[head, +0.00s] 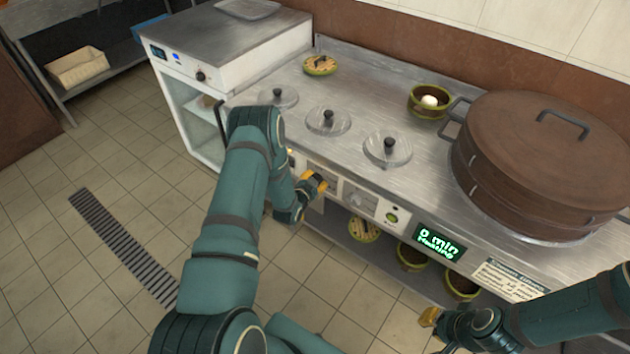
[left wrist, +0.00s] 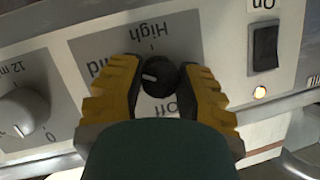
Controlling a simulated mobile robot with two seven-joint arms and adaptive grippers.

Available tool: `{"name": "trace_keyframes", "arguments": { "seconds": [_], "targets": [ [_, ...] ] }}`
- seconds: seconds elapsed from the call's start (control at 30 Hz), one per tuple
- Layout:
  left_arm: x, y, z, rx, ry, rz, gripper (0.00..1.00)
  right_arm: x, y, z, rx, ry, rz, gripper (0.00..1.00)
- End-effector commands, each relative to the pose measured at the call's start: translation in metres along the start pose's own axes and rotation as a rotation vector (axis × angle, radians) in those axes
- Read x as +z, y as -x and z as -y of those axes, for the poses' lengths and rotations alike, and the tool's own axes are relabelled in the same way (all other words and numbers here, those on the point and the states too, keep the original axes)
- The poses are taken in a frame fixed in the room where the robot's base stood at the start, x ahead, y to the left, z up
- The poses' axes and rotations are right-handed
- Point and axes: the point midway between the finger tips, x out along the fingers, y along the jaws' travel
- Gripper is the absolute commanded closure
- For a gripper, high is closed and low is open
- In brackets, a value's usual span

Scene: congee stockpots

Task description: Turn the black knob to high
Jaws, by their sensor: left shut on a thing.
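The black knob (left wrist: 160,76) shows in the left wrist view on a grey label plate, between the yellow fingers of my left gripper (left wrist: 161,90). The gripper is closed around the knob's sides. The printing looks upside down, with "High" above the knob, "Off" at its lower right and a partly covered word at its left. The knob's white mark points left, toward that covered word. In the head view my left gripper (head: 316,184) is at the counter's front panel and hides the knob. My right gripper (head: 430,317) is at lower right, away from the panel; its opening is unclear.
A white dial (left wrist: 24,115) and a black switch (left wrist: 264,48) with a lit lamp flank the knob. The steel counter (head: 300,95) holds several glass lids, a bowl (head: 429,101) and a large brown steamer (head: 545,155). Pots stand on the shelf below.

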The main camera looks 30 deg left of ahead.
Motion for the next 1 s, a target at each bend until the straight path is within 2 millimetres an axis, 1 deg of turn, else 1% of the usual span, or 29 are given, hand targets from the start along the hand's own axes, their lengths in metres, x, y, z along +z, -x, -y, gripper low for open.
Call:
{"name": "trace_keyframes", "arguments": {
  "seconds": [0.03,0.6,0.8,1.0],
  "targets": [
    [-0.0003,-0.0007,-0.0039,-0.009,-0.04,-0.003,1.0,0.0,-0.0002,-0.0001,0.0,0.0,0.0,0.82],
    [0.0002,-0.0012,-0.0037,-0.211,-0.543,-0.036,1.0,0.0,-0.0001,0.0,0.0,0.0,0.0,0.82],
    [0.0003,-0.0013,-0.0025,-0.277,-0.701,-0.046,1.0,0.0,-0.0001,0.0,0.0,0.0,0.0,0.82],
    [0.0003,-0.0014,-0.002,-0.328,-0.823,-0.054,1.0,0.0,-0.0001,0.0,0.0,0.0,0.0,0.82]
  ]
}}
